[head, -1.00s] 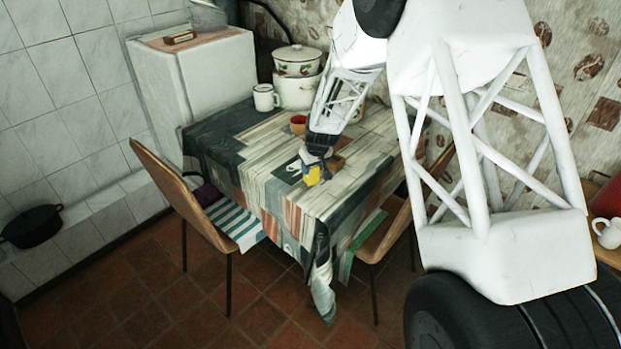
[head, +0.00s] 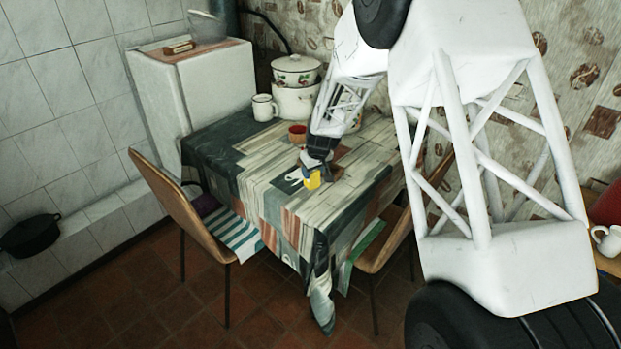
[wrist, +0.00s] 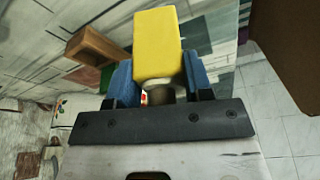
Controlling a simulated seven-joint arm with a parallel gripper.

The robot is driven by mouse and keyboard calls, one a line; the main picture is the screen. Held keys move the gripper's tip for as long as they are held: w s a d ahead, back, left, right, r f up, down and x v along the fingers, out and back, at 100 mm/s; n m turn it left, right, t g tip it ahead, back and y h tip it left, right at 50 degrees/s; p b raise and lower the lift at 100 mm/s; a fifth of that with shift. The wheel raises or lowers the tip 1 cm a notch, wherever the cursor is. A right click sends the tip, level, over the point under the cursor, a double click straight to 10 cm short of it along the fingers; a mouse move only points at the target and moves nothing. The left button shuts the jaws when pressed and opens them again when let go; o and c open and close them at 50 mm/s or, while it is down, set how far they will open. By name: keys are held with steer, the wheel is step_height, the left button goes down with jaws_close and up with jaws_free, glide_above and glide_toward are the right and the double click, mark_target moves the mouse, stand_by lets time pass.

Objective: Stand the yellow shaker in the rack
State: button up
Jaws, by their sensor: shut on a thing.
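The yellow shaker (head: 313,181) is in my gripper (head: 311,173) over the front part of the table. In the wrist view the shaker (wrist: 157,42) sits between the two blue fingers of my gripper (wrist: 160,82). Its yellow body extends beyond the fingertips, and a metallic, brownish end shows lower between the fingers. A small brown wooden box-like thing, seemingly the rack (wrist: 97,46), is left of the shaker in the wrist view, apart from it. In the head view it is partly hidden behind my gripper. I cannot tell whether the shaker touches the table.
A red-brown cup (head: 297,133), a white mug (head: 264,107) and stacked enamel pots (head: 297,97) stand farther back on the table. Wooden chairs stand at the left (head: 185,195) and right (head: 385,240). The table's front left (head: 262,185) is clear.

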steer(key=w+d+r+n+y, duration=0.1)
steer(key=w+d+r+n, duration=0.2)
steer(key=w+d, duration=0.6)
steer(key=w+n, duration=0.1)
steer(key=w, duration=0.1)
steer(key=shift+w+d+r+g, duration=0.15)
steer(key=shift+w+r+g, duration=0.2)
steer(key=shift+g, duration=0.05)
steer(key=shift+f, duration=0.1)
steer(key=shift+f, duration=2.1)
steer(key=shift+f, duration=1.5)
stand_by(0.9)
steer(key=o, duration=0.9)
steer(key=v, duration=0.8)
